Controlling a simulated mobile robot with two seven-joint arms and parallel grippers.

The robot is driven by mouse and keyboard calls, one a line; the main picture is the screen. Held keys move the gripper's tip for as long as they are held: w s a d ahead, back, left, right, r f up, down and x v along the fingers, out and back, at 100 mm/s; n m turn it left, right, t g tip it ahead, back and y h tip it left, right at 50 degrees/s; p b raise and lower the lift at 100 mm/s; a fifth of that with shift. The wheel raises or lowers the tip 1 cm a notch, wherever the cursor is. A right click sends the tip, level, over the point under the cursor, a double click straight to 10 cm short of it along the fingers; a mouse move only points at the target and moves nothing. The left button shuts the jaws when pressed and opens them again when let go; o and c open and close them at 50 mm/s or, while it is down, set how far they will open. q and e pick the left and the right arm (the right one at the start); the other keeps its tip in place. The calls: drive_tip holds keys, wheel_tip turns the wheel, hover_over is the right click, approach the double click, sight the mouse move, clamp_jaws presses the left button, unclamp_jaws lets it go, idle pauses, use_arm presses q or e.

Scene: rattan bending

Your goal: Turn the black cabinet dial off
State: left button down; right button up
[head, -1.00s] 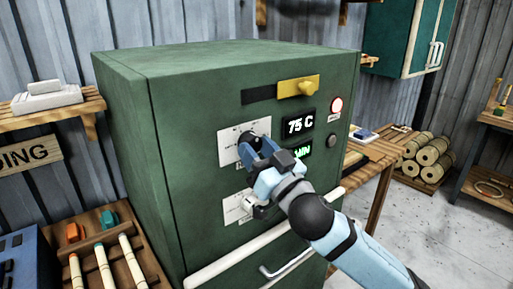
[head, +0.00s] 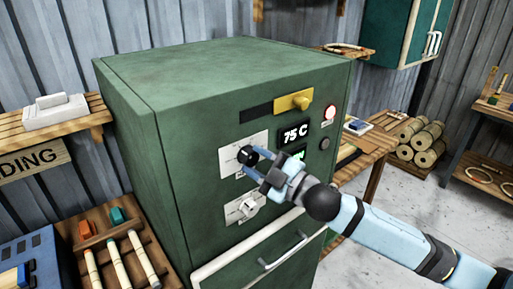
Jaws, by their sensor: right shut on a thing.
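The green cabinet (head: 175,160) stands in the middle of the head view. Its black dial (head: 247,155) sits on the upper white plate (head: 228,160) on the front. My right gripper (head: 252,162) comes in from the right and is shut on the black dial. The fingers hide part of the dial and plate, so I cannot read its setting. A white dial (head: 248,207) sits on a lower plate, clear of the gripper. My left gripper is not in view.
A yellow slider handle (head: 293,101), a lit "75 C" display (head: 295,133), a round red-ringed lamp (head: 329,113) and a dark button (head: 324,144) are on the cabinet front. A pale drawer handle (head: 285,252) is below. A wooden bench (head: 365,160) stands at right.

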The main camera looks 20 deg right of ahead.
drive_tip(key=n+g+p, duration=0.1)
drive_tip(key=n+p, duration=0.1)
drive_tip(key=p, duration=0.1)
drive_tip(key=r+n+g+p, duration=0.1)
drive_tip(key=n+p, duration=0.2)
drive_tip(key=shift+d, duration=0.1)
drive_tip(key=shift+n+p, duration=0.5)
drive_tip(key=shift+n+g+h+p, duration=0.4)
drive_tip(key=shift+n+g+p, duration=0.2)
drive_tip(key=shift+n, duration=0.6)
drive_tip(key=shift+f+n, duration=0.1)
drive_tip(key=shift+n, duration=0.6)
drive_tip(key=shift+n+g+h, duration=0.3)
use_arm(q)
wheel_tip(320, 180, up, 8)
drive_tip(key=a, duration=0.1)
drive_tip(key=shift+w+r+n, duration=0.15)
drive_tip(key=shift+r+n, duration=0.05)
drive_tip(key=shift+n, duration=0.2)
